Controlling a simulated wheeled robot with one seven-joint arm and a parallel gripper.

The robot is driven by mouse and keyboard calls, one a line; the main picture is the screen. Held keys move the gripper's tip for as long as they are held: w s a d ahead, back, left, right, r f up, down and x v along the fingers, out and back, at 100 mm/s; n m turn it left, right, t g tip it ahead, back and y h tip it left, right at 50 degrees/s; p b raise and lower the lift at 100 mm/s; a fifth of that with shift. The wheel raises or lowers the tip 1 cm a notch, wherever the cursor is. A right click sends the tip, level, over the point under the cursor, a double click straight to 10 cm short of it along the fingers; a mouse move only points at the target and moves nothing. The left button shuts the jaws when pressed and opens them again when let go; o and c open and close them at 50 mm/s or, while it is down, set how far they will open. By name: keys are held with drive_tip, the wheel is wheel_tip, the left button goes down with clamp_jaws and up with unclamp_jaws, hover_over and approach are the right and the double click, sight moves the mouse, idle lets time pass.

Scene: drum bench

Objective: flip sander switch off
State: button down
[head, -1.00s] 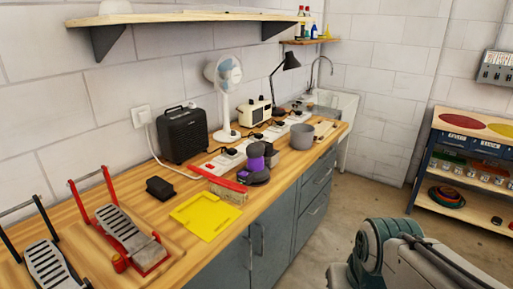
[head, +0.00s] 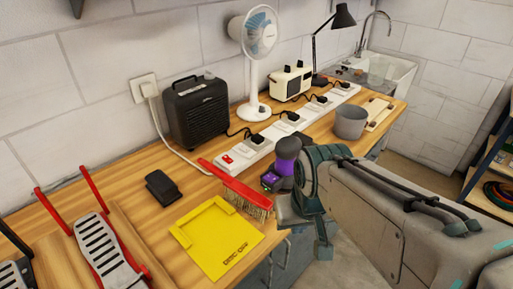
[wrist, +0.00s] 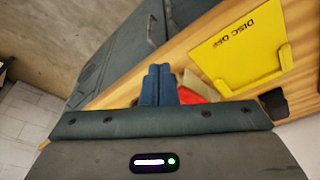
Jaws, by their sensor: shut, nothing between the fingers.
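The sander (head: 287,167), purple with a dark top, stands on the bench just right of the red brush in the head view. My arm hides its right side, and I cannot make out its switch or the switch's position. My gripper (head: 323,247) is in front of the sander, by the bench's front edge, apart from it. In the wrist view its blue fingers (wrist: 157,85) are together and empty. The sander cannot be made out there.
A red brush (head: 235,184) and a yellow tray (head: 215,243) lie left of the sander; the tray also shows in the wrist view (wrist: 237,55). Behind is a white power strip (head: 257,150) with a red switch and several plugs. A grey pot (head: 350,123) stands to the right.

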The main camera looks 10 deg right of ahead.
drive_tip(key=shift+s, duration=0.1)
wheel_tip(320, 180, up, 9)
drive_tip(key=m+g+h, duration=0.1)
drive_tip(key=m+h, duration=0.2)
drive_tip(key=m, duration=0.8)
hover_over(275, 177)
drive_tip(key=s+a, duration=0.1)
drive_tip(key=a, duration=0.3)
drive_tip(key=shift+s+d+b, duration=0.15)
drive_tip(key=shift+s+b, duration=0.05)
drive_tip(key=shift+b, duration=0.15)
drive_tip(key=shift+f, duration=0.1)
drive_tip(key=x, duration=0.4)
drive_tip(key=s+x, duration=0.1)
drive_tip(key=x, duration=0.7)
drive_tip(key=shift+s+f+p, duration=0.1)
drive_tip(key=shift+f+p, duration=0.3)
drive_tip(key=shift+f, duration=0.7)
